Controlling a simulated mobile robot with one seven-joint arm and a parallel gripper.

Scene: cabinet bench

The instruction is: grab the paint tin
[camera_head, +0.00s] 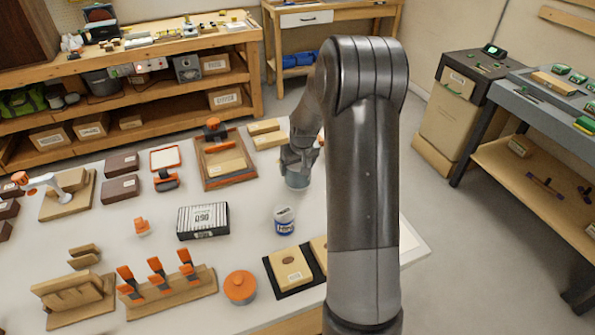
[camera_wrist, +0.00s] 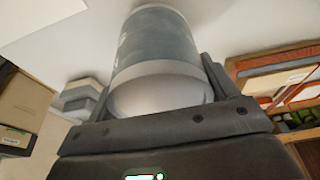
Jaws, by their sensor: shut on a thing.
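The paint tin (camera_head: 297,182) is a grey-blue cylinder at the right part of the white table, below my gripper (camera_head: 298,164). In the wrist view the tin (camera_wrist: 155,50) fills the top middle, with a pale rim and a rounded, light-grey end toward the camera. My gripper's fingers (camera_wrist: 160,85) are on both sides of it, shut on it. The gripper hides the tin's upper part in the head view. I cannot tell whether its base touches the table.
A white-and-blue jar (camera_head: 284,221) stands in front of the tin. A black-and-white striped box (camera_head: 203,221) lies to the left. Wooden blocks (camera_head: 266,134) and a wooden tray with an orange-handled tool (camera_head: 225,158) are behind and left. An orange round tin (camera_head: 240,287) is nearer.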

